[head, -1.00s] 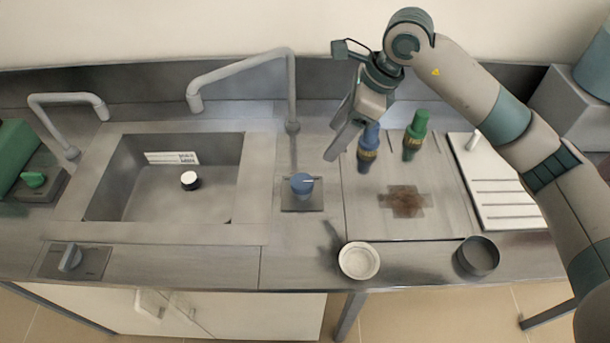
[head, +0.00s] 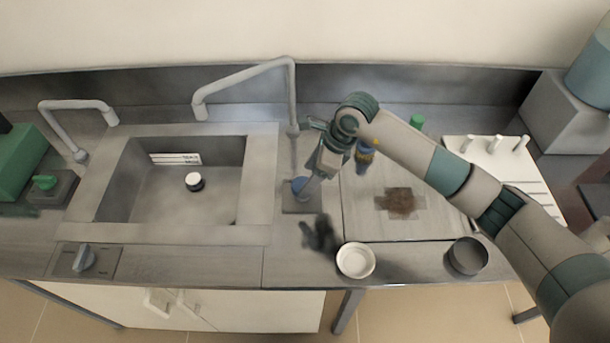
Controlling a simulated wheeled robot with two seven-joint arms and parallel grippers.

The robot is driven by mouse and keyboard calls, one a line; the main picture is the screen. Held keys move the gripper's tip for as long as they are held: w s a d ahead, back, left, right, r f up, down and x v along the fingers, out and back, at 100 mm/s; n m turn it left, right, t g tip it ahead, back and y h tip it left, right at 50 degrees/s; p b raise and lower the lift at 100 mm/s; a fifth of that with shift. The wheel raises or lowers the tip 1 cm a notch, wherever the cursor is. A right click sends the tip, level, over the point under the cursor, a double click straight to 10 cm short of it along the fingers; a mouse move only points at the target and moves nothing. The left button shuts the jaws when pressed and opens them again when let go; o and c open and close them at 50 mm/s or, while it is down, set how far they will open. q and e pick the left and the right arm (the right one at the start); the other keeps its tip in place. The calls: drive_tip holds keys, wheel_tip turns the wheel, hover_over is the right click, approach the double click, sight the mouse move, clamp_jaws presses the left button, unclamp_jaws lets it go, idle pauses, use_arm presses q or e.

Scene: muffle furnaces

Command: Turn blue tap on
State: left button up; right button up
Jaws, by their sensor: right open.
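The blue tap knob (head: 299,184) sits on a small square grey plate to the right of the sink, below the base of the tall grey faucet (head: 291,95). My right gripper (head: 308,193) is open and right at the knob, coming from above and the right. Its fingers cover part of the knob, and I cannot tell whether they touch it. My left gripper is not in the head view.
The sink (head: 170,200) holds a small black-and-white cylinder (head: 194,182). A white bowl (head: 356,260) and a dark cup (head: 467,256) stand near the front edge. A blue-topped bottle (head: 364,158) stands behind my right arm. A grey-blue knob (head: 83,258) is at front left.

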drive_tip(key=shift+p+x, duration=0.3)
drive_tip(key=shift+x, duration=1.15)
drive_tip(key=c, duration=1.1)
drive_tip(key=shift+o, duration=0.2)
